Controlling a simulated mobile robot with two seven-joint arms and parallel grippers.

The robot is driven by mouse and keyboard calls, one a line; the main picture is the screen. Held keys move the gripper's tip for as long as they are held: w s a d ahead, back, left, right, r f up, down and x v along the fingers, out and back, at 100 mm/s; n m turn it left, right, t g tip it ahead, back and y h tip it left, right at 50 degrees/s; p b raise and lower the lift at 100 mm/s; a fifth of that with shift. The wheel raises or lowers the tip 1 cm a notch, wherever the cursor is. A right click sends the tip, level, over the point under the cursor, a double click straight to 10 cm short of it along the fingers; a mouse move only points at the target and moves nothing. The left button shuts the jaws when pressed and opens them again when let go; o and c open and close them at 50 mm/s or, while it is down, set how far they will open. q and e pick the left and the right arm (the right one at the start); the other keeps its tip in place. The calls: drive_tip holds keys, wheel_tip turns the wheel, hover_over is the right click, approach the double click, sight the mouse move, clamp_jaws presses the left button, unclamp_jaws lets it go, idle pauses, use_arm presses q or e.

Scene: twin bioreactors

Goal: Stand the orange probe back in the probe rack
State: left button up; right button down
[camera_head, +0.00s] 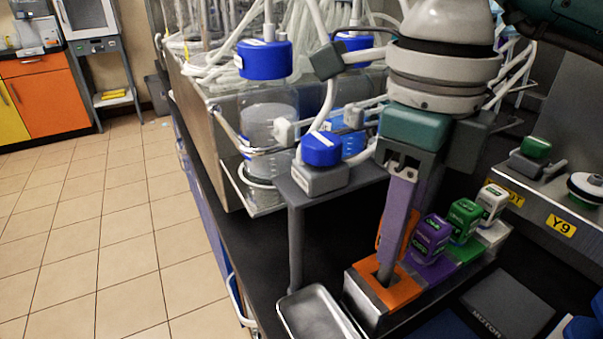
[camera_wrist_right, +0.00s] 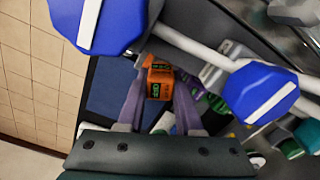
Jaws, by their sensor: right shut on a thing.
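My right gripper (camera_head: 393,235) points down from above, its purple fingers shut on the orange probe (camera_head: 409,228). The probe's orange head also shows between the fingertips in the right wrist view (camera_wrist_right: 159,82). The probe rack (camera_head: 357,301) stands on the dark bench with an orange section at its near left end. A grey shaft below the fingers meets the dark opening of that orange section; how deep it sits is hidden. Purple (camera_head: 432,238), green (camera_head: 464,220) and white (camera_head: 493,203) probes stand in the rack to the right. My left gripper is not in view.
A blue-capped holder on a grey post (camera_head: 296,235) stands close left of the gripper. A metal tray (camera_head: 318,314) lies left of the rack. A dark flat block (camera_head: 508,304) lies to its right. Vessels and tubing crowd behind.

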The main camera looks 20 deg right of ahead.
drive_tip(key=shift+f, duration=1.5)
drive_tip(key=shift+f+b, duration=0.35)
drive_tip(key=shift+b, duration=0.05)
drive_tip(key=c, duration=0.8)
unclamp_jaws()
drive_tip(key=shift+c, duration=0.2)
drive_tip(key=shift+r, duration=0.2)
drive_tip(key=shift+r+p, duration=0.35)
drive_tip(key=shift+p, duration=0.15)
wheel_tip(320, 180, up, 12)
drive_tip(key=shift+f, duration=0.15)
